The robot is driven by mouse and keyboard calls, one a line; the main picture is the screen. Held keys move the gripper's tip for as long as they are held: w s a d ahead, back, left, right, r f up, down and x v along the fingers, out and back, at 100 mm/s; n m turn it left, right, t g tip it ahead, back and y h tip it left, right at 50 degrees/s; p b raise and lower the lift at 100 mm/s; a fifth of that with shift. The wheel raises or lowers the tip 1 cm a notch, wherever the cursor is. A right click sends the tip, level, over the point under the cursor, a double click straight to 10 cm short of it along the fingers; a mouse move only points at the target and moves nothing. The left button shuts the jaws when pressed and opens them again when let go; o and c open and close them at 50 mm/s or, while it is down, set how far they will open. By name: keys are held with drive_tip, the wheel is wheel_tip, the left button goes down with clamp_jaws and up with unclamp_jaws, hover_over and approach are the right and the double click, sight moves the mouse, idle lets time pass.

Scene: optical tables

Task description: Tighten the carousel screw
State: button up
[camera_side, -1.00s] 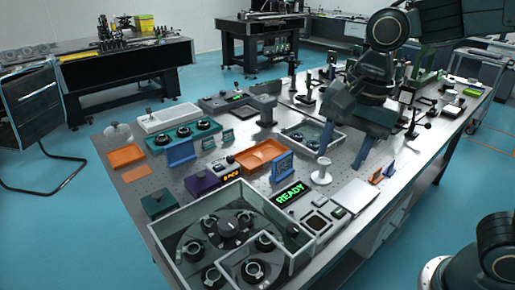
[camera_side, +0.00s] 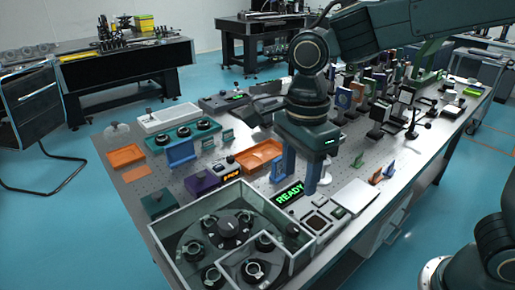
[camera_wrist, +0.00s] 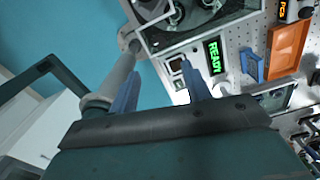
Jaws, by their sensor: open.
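The carousel (camera_side: 228,231) is a dark round plate with several ring-shaped mounts, inside a clear-walled box at the table's front left. A dark knob-like piece stands at its middle; I cannot tell a separate screw on it. In the wrist view part of the carousel (camera_wrist: 200,12) shows at the top edge. My gripper (camera_side: 301,180) points down with two blue fingers apart and nothing between them. It is behind and to the right of the box, by the READY display (camera_side: 289,194). In the wrist view the fingers (camera_wrist: 160,75) show below the box.
An orange tray (camera_side: 259,156) and a purple box with a lit display (camera_side: 203,182) lie behind the carousel box. A pale flat plate (camera_side: 355,196) lies right of my gripper. Upright mounts and coloured pieces (camera_side: 375,100) crowd the table's back right.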

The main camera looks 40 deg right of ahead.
sight(293, 227)
wheel_tip(293, 227, down, 14)
drive_tip(key=shift+r, duration=0.25)
idle(0.5)
drive_tip(key=shift+c, duration=0.2)
drive_tip(key=c, duration=1)
